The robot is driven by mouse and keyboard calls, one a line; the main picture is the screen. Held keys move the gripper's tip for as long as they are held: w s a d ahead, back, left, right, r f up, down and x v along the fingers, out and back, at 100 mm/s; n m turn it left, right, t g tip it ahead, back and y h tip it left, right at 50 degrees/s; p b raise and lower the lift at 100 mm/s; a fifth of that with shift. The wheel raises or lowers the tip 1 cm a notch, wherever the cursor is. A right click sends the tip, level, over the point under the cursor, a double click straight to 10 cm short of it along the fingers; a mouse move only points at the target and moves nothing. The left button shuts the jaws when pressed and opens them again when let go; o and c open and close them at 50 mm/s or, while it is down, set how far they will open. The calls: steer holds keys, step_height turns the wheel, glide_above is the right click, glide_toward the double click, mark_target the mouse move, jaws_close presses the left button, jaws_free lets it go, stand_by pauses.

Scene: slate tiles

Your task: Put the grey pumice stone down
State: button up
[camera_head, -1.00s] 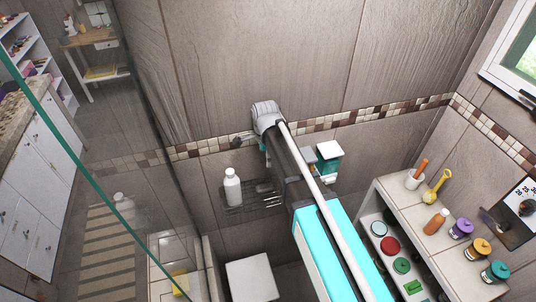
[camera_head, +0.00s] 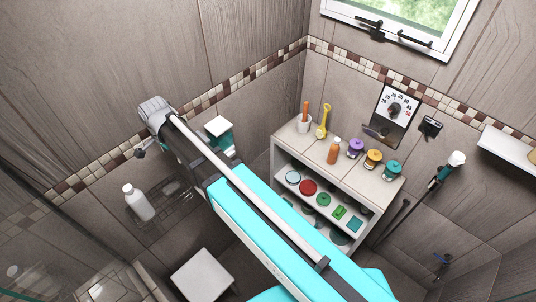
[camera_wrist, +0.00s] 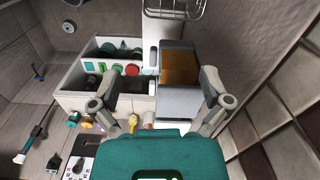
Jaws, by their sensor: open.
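My gripper (camera_wrist: 162,72) is open, with one finger on each side in the wrist view. I see nothing held between its fingers. I cannot make out the grey pumice stone in either view. Beyond the fingers, in the wrist view, is a grey open box (camera_wrist: 179,101) with a brown inside. A teal thing (camera_wrist: 155,158) fills the bottom of that view, close to the camera. A white-topped teal box (camera_head: 220,136) is on the wall beside my arm in the head view.
A shelf unit (camera_head: 290,151) with jars, cups and an orange bottle (camera_head: 334,151) stands in the corner. A wire rack (camera_head: 180,203) with a white bottle (camera_head: 139,203) is on the wall. A white stool (camera_head: 203,275) is below.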

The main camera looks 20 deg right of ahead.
steer(key=s+d+n, duration=0.3)
steer(key=d, duration=0.7)
steer(key=s+d+n, duration=0.3)
steer(key=d, duration=0.7)
steer(key=s+d+n, duration=0.3)
steer(key=d+n, duration=0.1)
steer(key=d, duration=0.7)
step_height(320, 180, down, 23)
steer(key=b, duration=2.3)
steer(key=shift+a+f, duration=0.15)
